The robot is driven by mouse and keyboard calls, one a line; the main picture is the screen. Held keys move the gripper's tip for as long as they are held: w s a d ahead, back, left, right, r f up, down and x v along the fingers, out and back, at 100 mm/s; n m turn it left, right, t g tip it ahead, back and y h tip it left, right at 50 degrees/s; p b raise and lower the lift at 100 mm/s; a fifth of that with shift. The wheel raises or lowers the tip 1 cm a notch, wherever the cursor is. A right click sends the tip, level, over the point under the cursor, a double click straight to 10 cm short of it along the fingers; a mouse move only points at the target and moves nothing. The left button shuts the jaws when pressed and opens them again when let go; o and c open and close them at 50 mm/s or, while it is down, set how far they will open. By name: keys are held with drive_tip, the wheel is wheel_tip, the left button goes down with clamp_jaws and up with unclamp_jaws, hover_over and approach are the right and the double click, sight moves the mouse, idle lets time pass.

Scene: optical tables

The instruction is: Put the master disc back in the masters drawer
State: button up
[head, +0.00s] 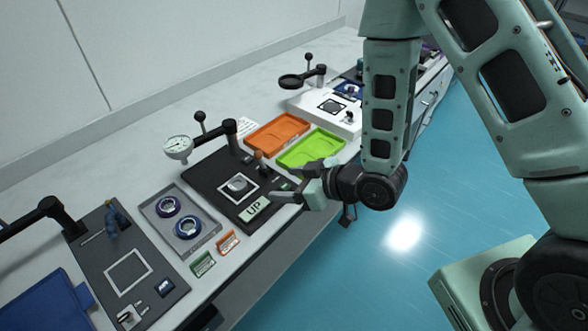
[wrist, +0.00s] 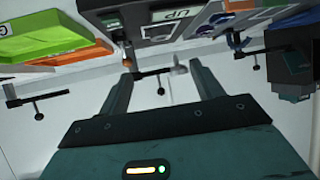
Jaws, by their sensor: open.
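My gripper (head: 289,183) is open and empty above the front edge of the bench, just right of a dark station marked "UP" (head: 256,208). In the wrist view my gripper (wrist: 162,80) shows two spread fingers with nothing between them. A round metallic disc (head: 238,185) sits in the white square of the dark station; I cannot tell whether it is the master disc. Two round pieces with blue rims, one (head: 168,206) behind the other (head: 187,228), sit in a grey tray (head: 158,231). I cannot make out the masters drawer.
An orange tray (head: 277,133) and a green tray (head: 312,149) lie behind my gripper. A white device (head: 325,108) stands farther back. The teal floor (head: 405,230) beside the bench is clear.

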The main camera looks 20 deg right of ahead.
drive_tip(key=shift+s+d+r+p, duration=0.3)
drive_tip(key=shift+p, duration=0.55)
